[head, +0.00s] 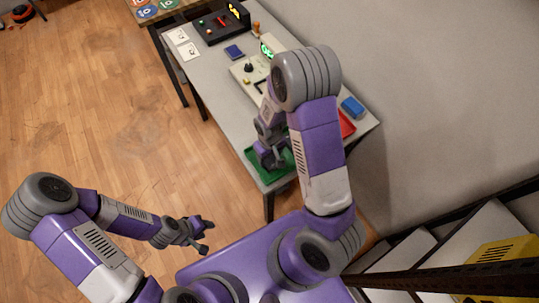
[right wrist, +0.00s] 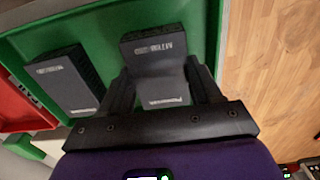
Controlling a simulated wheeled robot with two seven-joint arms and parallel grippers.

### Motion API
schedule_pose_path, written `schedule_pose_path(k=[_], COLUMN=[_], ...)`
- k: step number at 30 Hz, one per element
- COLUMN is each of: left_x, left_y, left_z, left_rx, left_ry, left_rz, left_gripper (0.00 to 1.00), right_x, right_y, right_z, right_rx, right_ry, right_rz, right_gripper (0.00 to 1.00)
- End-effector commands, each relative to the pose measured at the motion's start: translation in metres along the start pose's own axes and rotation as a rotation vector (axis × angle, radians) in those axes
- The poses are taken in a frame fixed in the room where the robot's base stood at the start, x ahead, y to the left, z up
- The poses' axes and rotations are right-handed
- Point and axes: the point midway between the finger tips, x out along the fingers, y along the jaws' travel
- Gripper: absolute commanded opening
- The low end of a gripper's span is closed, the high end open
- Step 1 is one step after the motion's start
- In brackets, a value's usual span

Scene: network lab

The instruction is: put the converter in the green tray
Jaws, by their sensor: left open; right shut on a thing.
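The green tray (head: 252,161) lies at the near end of the table in the head view, partly hidden by my right arm. It fills much of the right wrist view (right wrist: 103,22). My right gripper (right wrist: 163,88) is shut on a dark grey box with pale lettering, the converter (right wrist: 155,48), over the tray floor. I cannot tell whether the converter touches the floor. A similar dark box (right wrist: 65,80) lies to its left in the tray. In the head view my right gripper (head: 273,158) is at the tray. My left gripper (head: 208,237) is open and empty, away from the table.
A red tray (head: 347,124) is beside the green one, with a blue box (head: 352,107) near it.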

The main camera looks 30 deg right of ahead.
Motion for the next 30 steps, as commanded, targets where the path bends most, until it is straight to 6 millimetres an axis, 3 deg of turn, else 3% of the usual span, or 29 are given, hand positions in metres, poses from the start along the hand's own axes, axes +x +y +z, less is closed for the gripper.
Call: schedule_pose_path(k=[4,5,9,21,30], left_x=[0.004,0.003,0.003,-0.002,-0.017], left_y=[-0.001,-0.001,-0.001,0.001,0.006], left_z=[0.000,0.000,0.000,0.000,0.001], left_rx=[0.000,0.000,0.000,0.000,0.000], left_ry=[0.000,0.000,0.000,0.000,0.000], left_rz=[0.000,0.000,0.000,0.000,0.000], left_gripper=[0.43,0.43,0.43,0.43,0.43], right_x=[0.004,0.004,0.003,-0.004,-0.066], right_y=[0.000,0.000,0.000,0.000,0.000], right_z=[0.000,0.000,0.000,0.000,-0.001], right_rx=[0.000,0.000,0.000,0.000,0.000], right_ry=[0.000,0.000,0.000,0.001,0.005], right_rz=[0.000,0.000,0.000,0.000,-0.001], right_gripper=[0.17,0.66,0.88,0.89,0.89])
